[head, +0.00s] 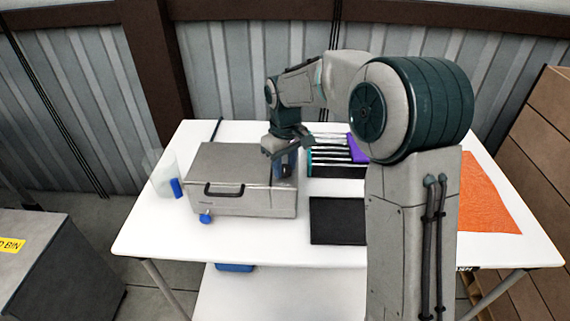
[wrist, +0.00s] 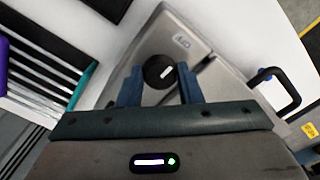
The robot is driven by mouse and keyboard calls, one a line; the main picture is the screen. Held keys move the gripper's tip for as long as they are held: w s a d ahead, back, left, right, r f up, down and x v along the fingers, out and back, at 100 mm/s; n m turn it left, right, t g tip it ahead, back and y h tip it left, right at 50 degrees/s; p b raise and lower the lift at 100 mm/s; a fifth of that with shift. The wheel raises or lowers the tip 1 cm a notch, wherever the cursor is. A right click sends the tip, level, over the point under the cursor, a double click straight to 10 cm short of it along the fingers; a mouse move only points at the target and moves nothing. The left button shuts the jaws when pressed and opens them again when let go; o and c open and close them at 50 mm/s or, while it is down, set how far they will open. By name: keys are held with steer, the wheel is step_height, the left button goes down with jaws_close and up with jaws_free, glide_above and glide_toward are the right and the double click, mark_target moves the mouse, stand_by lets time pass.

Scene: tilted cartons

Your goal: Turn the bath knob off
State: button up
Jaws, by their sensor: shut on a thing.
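The bath is a grey metal box (head: 225,198) with a black front handle (head: 224,190), on the left half of the white table. Its black round knob (wrist: 152,70) has a white mark, tilted in the wrist view, and sits on the bath's flat top panel (wrist: 180,40). My gripper (wrist: 159,84) reaches down over it, with one blue finger on each side of the knob, shut on it. In the head view my gripper (head: 283,157) is at the bath's right end, and the knob is hidden there.
A rack with purple and teal parts (head: 335,155) stands right of the bath. A black mat (head: 338,222) lies in front of it, and an orange mat (head: 488,200) at the right. A clear container (head: 164,172) stands left. A blue fitting (head: 206,217) sits at the bath's front.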

mark_target(284, 167)
steer(key=shift+r, duration=0.1)
steer(key=o, duration=0.7)
step_height(284, 167, up, 14)
steer(key=shift+s, duration=0.1)
stand_by(0.4)
steer(key=s+d+f+m+t, duration=0.1)
steer(key=s+d+f+m, duration=0.1)
steer(key=s+d, duration=0.3)
steer(key=s+d+f+m+t, duration=0.1)
steer(key=s+d+f+m, duration=0.2)
steer(key=s, duration=0.9)
steer(key=s+d+f+m+t, duration=0.1)
steer(key=s+d+f+m, duration=0.2)
steer(key=s+d, duration=0.4)
steer(key=shift+s+d+f, duration=0.4)
steer(key=shift+s+f, duration=0.1)
steer(key=shift+s, duration=0.3)
